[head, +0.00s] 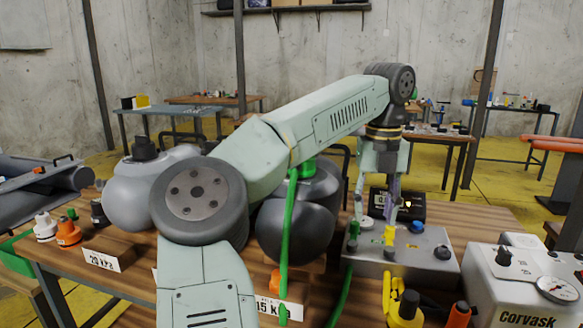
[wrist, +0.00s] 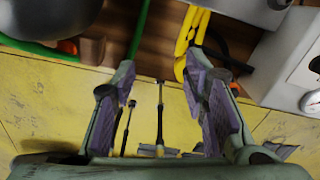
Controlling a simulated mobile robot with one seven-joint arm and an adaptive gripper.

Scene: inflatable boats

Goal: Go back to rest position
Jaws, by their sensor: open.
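My gripper (head: 391,203) hangs fingers down in the head view, in line with the grey control box (head: 408,262) with coloured knobs on the wooden table. Whether it touches the box cannot be told. In the wrist view my gripper (wrist: 162,95) is open, with its two purple-padded fingers wide apart. Nothing is held between them. Yellow floor and the table's front edge show beyond the fingers. My pale green arm crosses the middle of the head view and hides part of the table.
The wooden table (head: 475,226) holds rounded grey vessels (head: 296,222), a white Corvask unit (head: 527,290), a black display box (head: 412,207) and small valves (head: 68,232). A green hose (head: 288,225) and yellow hoses (head: 407,306) run near the front. Other benches stand behind.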

